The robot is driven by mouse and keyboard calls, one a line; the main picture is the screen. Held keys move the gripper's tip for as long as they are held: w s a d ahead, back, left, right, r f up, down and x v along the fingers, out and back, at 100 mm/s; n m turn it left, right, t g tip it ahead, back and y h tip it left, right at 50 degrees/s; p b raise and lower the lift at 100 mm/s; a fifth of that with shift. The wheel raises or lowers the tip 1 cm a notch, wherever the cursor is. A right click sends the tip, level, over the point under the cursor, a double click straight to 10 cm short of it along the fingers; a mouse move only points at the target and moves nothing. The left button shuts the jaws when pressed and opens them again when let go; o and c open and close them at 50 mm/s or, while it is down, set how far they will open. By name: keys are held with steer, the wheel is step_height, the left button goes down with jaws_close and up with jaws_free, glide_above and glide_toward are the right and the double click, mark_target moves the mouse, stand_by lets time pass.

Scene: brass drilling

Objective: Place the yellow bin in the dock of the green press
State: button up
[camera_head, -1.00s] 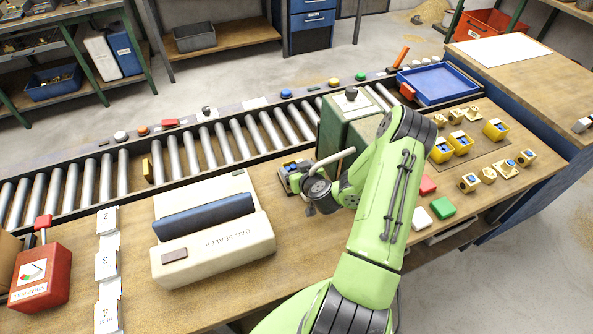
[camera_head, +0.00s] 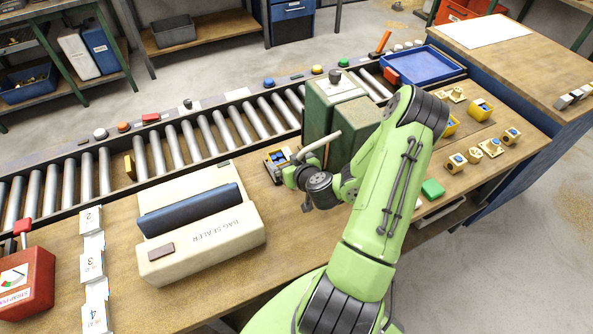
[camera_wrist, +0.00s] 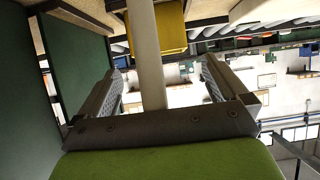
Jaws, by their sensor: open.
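The green press (camera_head: 322,105) stands on the bench beside the conveyor, a pale lever (camera_head: 320,145) sticking out to its lower left. A small bin with blue pieces (camera_head: 277,161) sits left of the press; whether it is fully in a dock cannot be made out. In the wrist view, a yellow box-like thing (camera_wrist: 171,27) lies beyond the fingers. My gripper (camera_wrist: 158,80) is open, and the pale lever (camera_wrist: 146,55) shows between its fingers, with no visible grip. Other yellow bins with blue pieces (camera_head: 481,109) stand right of the press, some partly hidden by my arm.
The bag sealer (camera_head: 200,225) stands left of my gripper. A roller conveyor (camera_head: 180,145) runs behind it, with a blue tray (camera_head: 428,66) at the back right. A green block (camera_head: 432,188) and small yellow parts (camera_head: 474,155) lie right of my arm. Bare bench lies in front of the sealer.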

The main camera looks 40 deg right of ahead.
steer(key=p+v, duration=0.7)
steer(key=p, duration=0.4)
stand_by(0.6)
